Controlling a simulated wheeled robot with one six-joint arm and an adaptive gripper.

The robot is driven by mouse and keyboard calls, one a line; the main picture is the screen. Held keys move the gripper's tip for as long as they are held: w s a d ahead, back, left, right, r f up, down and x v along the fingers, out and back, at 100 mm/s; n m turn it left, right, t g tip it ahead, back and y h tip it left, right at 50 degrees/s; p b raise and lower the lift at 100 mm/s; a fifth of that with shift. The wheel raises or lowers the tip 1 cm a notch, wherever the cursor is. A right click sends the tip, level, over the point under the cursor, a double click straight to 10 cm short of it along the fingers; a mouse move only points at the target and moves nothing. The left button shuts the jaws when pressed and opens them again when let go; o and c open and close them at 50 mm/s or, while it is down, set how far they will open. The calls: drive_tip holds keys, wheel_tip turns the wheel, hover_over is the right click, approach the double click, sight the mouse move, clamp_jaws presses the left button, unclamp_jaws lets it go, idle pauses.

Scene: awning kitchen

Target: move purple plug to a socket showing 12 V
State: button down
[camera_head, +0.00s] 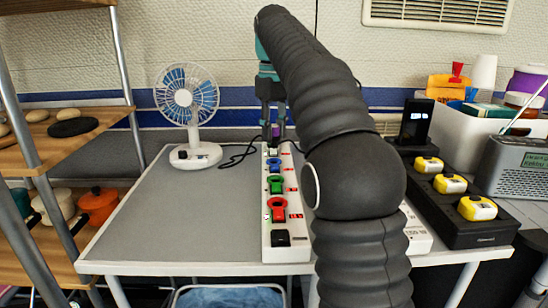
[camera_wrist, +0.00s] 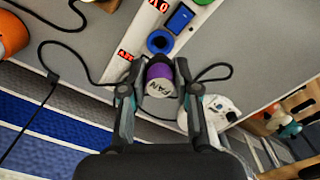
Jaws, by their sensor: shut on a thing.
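The purple plug (camera_wrist: 161,73), labelled FAN, is held between the two fingers of my gripper (camera_wrist: 153,82). In the head view the purple plug (camera_head: 275,131) is at the far end of a white power strip (camera_head: 287,240), below my gripper (camera_head: 274,122). I cannot tell whether it is seated in a socket. The strip has blue, green and red round sockets or plugs and small red displays. In the wrist view a display (camera_wrist: 126,55) beside the plug seems to read 12 V, seen at an angle. My arm hides part of the table.
A white fan (camera_head: 190,155) stands left of the strip, with a black cord near it. A second white strip (camera_head: 415,238) is partly hidden by my arm. A black charger with yellow items (camera_head: 478,207) is at right.

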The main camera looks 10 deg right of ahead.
drive_tip(key=shift+r, duration=0.4)
drive_tip(key=b, duration=0.7)
approach(277, 191)
drive_tip(key=s+f, duration=0.1)
drive_tip(key=s, duration=0.2)
drive_tip(key=shift+a+f+b, duration=0.2)
drive_tip(key=shift+f+b, duration=0.15)
drive_tip(key=shift+f, duration=0.3)
drive_tip(key=shift+a+f+b, duration=0.15)
drive_tip(key=shift+f+b, duration=0.15)
drive_tip(key=shift+f, duration=0.8)
drive_tip(key=shift+f, duration=0.1)
drive_tip(key=shift+f+b, duration=0.4)
drive_tip(key=shift+f, duration=1.15)
idle(0.5)
drive_tip(key=c, duration=0.5)
unclamp_jaws()
drive_tip(key=shift+c, duration=0.2)
